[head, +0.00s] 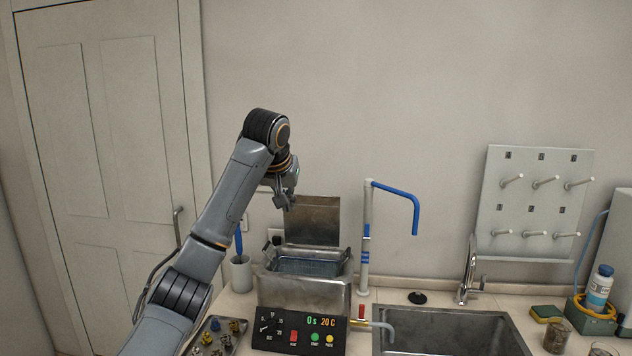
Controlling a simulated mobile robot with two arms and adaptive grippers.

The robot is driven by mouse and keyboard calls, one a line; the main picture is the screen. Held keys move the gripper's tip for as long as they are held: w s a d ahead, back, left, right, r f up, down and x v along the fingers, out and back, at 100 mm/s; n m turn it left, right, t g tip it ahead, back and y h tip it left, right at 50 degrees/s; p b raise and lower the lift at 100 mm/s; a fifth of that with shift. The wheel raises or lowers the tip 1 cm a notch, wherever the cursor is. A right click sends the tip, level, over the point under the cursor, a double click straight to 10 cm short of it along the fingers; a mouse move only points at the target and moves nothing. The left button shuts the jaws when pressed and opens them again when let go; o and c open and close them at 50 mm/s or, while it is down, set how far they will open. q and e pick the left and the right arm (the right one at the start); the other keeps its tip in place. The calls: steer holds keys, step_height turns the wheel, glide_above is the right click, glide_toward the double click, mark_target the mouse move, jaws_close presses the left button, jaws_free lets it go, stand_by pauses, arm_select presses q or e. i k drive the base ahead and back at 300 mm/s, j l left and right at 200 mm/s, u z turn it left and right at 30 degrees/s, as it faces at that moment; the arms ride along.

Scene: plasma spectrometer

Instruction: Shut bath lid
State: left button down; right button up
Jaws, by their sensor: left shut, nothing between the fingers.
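The metal bath (303,290) stands on the counter left of the sink, with a dark control panel (299,331) on its front reading "0 s 20 C". Its lid (313,221) stands open, upright at the back of the bath. A wire basket (308,263) sits in the bath opening. My left gripper (283,202) is shut and empty, at the upper left edge of the lid. Whether it touches the lid is hard to tell. My right gripper is not in view.
The sink (445,335) and a metal faucet (468,275) are further right. A grey cup (241,274) and a tray of small fittings (214,338) are at left. A peg board (535,203) hangs on the wall.

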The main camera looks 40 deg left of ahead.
mark_target(315, 220)
steer(key=i+j, duration=0.8)
steer(key=i, duration=0.2)
